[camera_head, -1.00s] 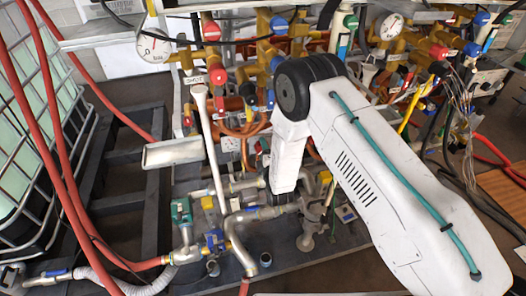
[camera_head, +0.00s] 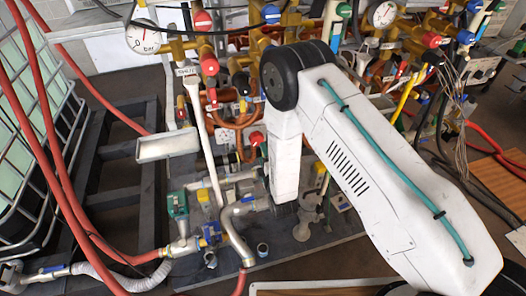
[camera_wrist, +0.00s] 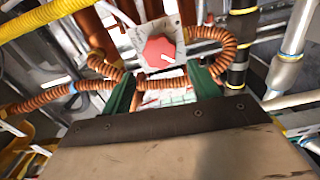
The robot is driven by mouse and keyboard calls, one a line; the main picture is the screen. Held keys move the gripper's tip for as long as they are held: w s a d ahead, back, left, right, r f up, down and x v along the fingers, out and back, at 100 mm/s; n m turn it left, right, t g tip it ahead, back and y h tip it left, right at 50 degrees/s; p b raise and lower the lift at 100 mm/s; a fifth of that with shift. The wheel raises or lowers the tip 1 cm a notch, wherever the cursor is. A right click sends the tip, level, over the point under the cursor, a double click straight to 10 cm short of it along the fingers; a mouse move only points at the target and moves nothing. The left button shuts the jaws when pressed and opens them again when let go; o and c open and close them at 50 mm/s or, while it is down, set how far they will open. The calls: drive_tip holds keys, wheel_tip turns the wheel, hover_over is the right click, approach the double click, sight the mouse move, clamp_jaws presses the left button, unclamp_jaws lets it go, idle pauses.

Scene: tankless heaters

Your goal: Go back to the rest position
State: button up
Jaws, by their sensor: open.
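My gripper (camera_wrist: 160,92) shows in the wrist view as two green fingers spread apart beyond its broad plate. It is open, and no object shows held between the fingers. A red knob (camera_wrist: 160,49) on a pale square plate lies just ahead of the fingers; I cannot tell whether they touch it. In the head view my white arm (camera_head: 350,160) reaches in from the lower right and bends down at a black joint. The gripper itself is hidden there, behind or below the arm.
Corrugated copper pipes (camera_wrist: 215,35) run close around the gripper. Brass valves and a pressure gauge (camera_head: 143,37) stand behind my arm. Metal pipework with a blue-handled valve (camera_head: 210,235) lies low in front. Red hoses (camera_head: 40,130) and a caged tank (camera_head: 25,150) are at the left.

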drive_tip(key=s+d+f+m+g+h, duration=0.1)
drive_tip(key=s+f+m+g, duration=0.1)
drive_tip(key=f+g, duration=0.25)
drive_tip(key=s+f+m+g+h, duration=0.1)
drive_tip(key=s+f+m+g, duration=0.15)
drive_tip(key=f, duration=0.25)
drive_tip(key=s+d+r+m+g+h, duration=0.1)
drive_tip(key=s+d+r+m+g, duration=0.2)
drive_tip(key=r, duration=1.3)
drive_tip(key=s+d+r+m+g+h, duration=0.1)
drive_tip(key=s+d+r+m+g, duration=0.2)
drive_tip(key=s+d+r+m, duration=0.4)
drive_tip(key=s+d+r+m+g+h, duration=0.1)
drive_tip(key=s+d+r+m+g, duration=0.2)
drive_tip(key=s+d+r, duration=1.1)
drive_tip(key=s+r+m, duration=0.3)
drive_tip(key=s+r, duration=0.6)
drive_tip(key=r, duration=0.2)
drive_tip(key=shift+s+d+r, duration=0.15)
drive_tip(key=shift+d+r, duration=0.2)
drive_tip(key=shift+r, duration=0.05)
